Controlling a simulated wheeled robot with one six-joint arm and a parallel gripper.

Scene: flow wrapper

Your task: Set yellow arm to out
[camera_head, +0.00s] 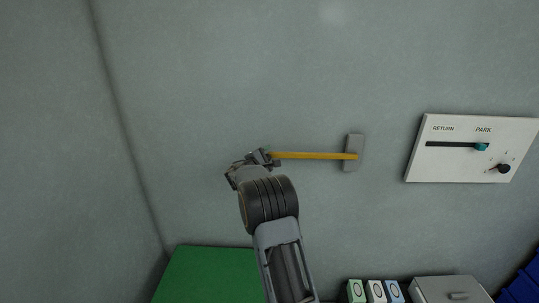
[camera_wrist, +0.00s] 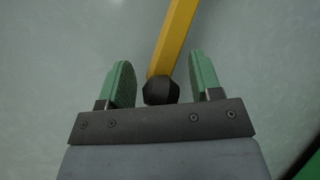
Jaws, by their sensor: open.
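The yellow arm (camera_head: 315,156) is a thin bar that runs left, level in the head view, from a grey mount (camera_head: 354,152) on the wall. In the wrist view the yellow arm (camera_wrist: 173,38) comes down from the top and ends in a black knob (camera_wrist: 161,90). My gripper (camera_head: 260,157) is at the arm's left end in the head view and hides the knob there. In the wrist view my gripper (camera_wrist: 162,84) is open. The knob sits between its two green fingers, with a visible gap on each side.
A white panel (camera_head: 418,165) marked RETURN and PARK, with a teal slider (camera_head: 481,147) and a dark knob (camera_head: 503,168), is on the wall at right. Below are a green surface (camera_head: 205,275), several small boxes (camera_head: 375,291) and a grey box (camera_head: 440,287). The wall around the arm is clear.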

